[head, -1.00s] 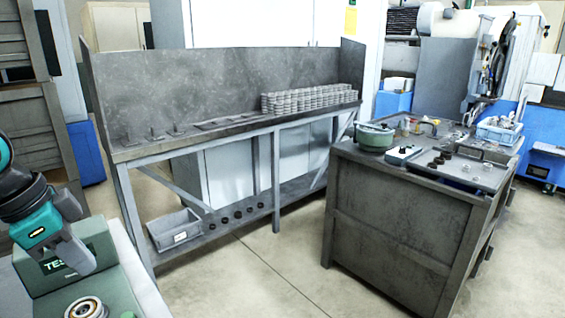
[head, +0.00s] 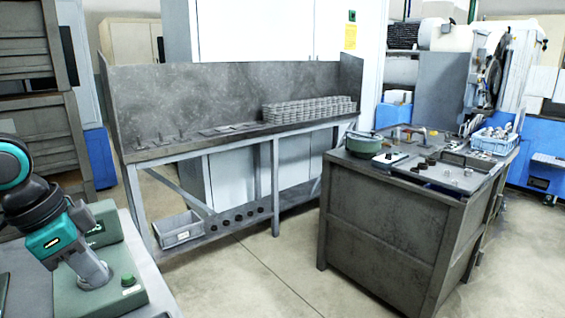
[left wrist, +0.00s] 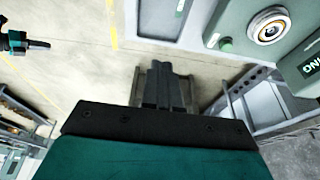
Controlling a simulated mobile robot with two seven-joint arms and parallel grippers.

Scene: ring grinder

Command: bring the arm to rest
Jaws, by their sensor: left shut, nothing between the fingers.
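My left gripper (head: 95,278) comes in from the left edge in the head view, pointing down in front of a green tester box (head: 108,225) on a bench. Its grey fingers are together and hold nothing. They show in the left wrist view (left wrist: 162,88) above bare floor, with the bench to their right. The wrist view also shows a metal ring (left wrist: 268,26) on the tester and a green button (left wrist: 226,44).
A long grey rack (head: 215,142) holds rows of stacked rings (head: 310,108) and a grey bin (head: 178,229) on its lower shelf. A dark workbench (head: 390,220) with a green pot (head: 363,145) stands at right. The floor (head: 250,285) between is clear.

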